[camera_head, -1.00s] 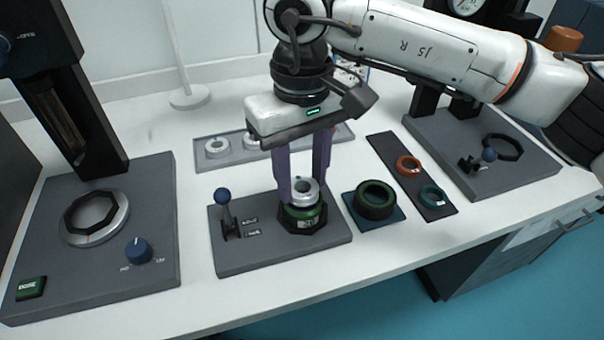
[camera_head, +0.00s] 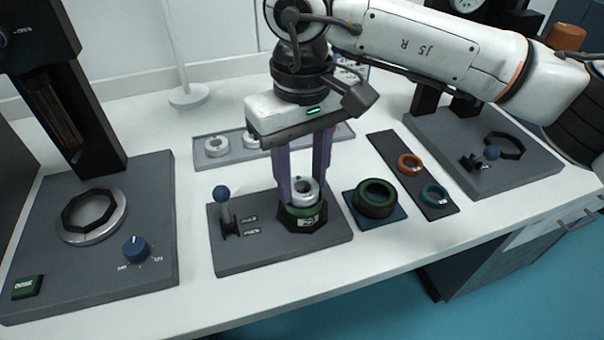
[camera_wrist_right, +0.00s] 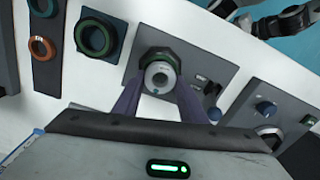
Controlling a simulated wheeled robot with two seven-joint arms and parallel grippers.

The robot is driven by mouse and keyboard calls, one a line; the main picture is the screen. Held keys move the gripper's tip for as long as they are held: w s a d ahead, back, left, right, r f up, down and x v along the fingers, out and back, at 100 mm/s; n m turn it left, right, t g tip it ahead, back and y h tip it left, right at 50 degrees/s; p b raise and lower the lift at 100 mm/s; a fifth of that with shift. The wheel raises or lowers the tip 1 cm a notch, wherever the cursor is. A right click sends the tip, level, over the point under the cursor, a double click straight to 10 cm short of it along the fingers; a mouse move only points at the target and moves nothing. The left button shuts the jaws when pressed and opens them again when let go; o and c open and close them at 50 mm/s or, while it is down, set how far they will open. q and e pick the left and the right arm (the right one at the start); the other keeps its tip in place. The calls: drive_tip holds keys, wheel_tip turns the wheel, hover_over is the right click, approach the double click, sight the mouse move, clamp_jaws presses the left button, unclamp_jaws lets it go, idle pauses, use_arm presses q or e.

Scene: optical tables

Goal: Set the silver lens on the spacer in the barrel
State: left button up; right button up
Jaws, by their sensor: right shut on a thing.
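The silver lens (camera_head: 305,191) is a pale ring with a dark centre hole; it also shows in the right wrist view (camera_wrist_right: 159,77). My right gripper (camera_head: 305,186) is shut on it, with one purple finger on each side. The lens is at the mouth of the barrel (camera_head: 301,215), a green-banded cylinder with a white label in a dark holder on a grey plate. I cannot tell whether the lens rests on anything inside. The spacer is hidden under the lens.
A lever with a blue knob (camera_head: 222,194) stands left of the barrel on the same plate. A green-black ring (camera_head: 375,198) sits on a small mat to the right. Orange (camera_head: 409,164) and teal (camera_head: 433,194) rings lie on a dark tray. Silver rings (camera_head: 217,147) lie in a grey tray behind.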

use_arm(q)
drive_tip(key=shift+f, duration=0.2)
use_arm(e)
drive_tip(key=shift+f, duration=0.1)
idle(0.4)
drive_tip(key=o, duration=1.1)
use_arm(q)
drive_tip(key=shift+s, duration=0.15)
use_arm(e)
drive_tip(key=shift+r, duration=0.5)
use_arm(q)
drive_tip(key=shift+w+d+r, duration=0.15)
drive_tip(key=shift+d+r, duration=0.05)
drive_tip(key=shift+r, duration=0.2)
drive_tip(key=shift+w+d+r, duration=0.15)
drive_tip(key=shift+r, duration=0.2)
use_arm(e)
wheel_tip(320, 180, up, 9)
drive_tip(key=shift+s+r, duration=0.1)
drive_tip(key=shift+r, duration=0.05)
